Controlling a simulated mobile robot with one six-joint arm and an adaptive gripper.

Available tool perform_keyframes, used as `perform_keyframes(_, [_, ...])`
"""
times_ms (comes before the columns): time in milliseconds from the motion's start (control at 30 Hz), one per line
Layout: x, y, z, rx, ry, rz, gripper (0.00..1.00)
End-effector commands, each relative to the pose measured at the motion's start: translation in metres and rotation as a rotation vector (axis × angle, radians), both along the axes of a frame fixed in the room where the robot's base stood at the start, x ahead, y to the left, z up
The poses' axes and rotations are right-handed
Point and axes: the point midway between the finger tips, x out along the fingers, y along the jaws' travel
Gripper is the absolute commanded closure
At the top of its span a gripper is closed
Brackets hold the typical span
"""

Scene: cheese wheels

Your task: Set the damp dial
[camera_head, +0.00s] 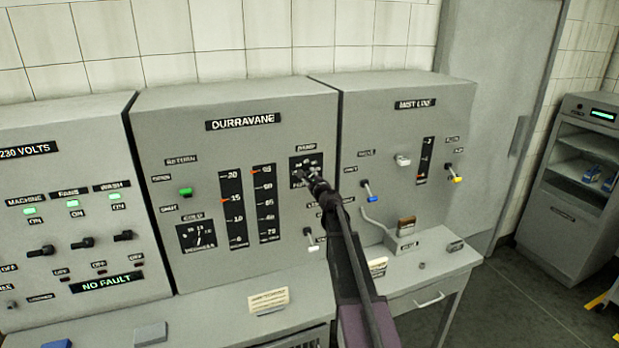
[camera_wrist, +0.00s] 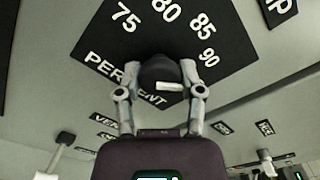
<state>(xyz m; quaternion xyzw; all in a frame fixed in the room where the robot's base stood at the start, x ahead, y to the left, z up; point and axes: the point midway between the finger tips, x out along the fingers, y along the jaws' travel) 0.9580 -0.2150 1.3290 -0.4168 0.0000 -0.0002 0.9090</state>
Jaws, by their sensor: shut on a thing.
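The damp dial is a black knob (camera_wrist: 158,72) with a white pointer line, on a black plate (camera_wrist: 112,38) marked PERCENT with 75, 80, 85 and 90 in the wrist view. The white line points right, toward the 90 side. My gripper (camera_wrist: 160,80) is shut on the knob, one finger on each side of it. In the head view my gripper (camera_head: 312,180) reaches up to the damp plate (camera_head: 299,161) on the right of the DURRAVANE panel and hides most of the knob.
A white-tipped lever (camera_head: 312,242) is close below my gripper.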

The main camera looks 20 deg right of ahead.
Motion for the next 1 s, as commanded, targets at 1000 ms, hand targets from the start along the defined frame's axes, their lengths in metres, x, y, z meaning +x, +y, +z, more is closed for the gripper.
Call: perform_keyframes(1000, [0.0021,-0.0008,0.0020,-0.835,0.000,-0.001,0.98])
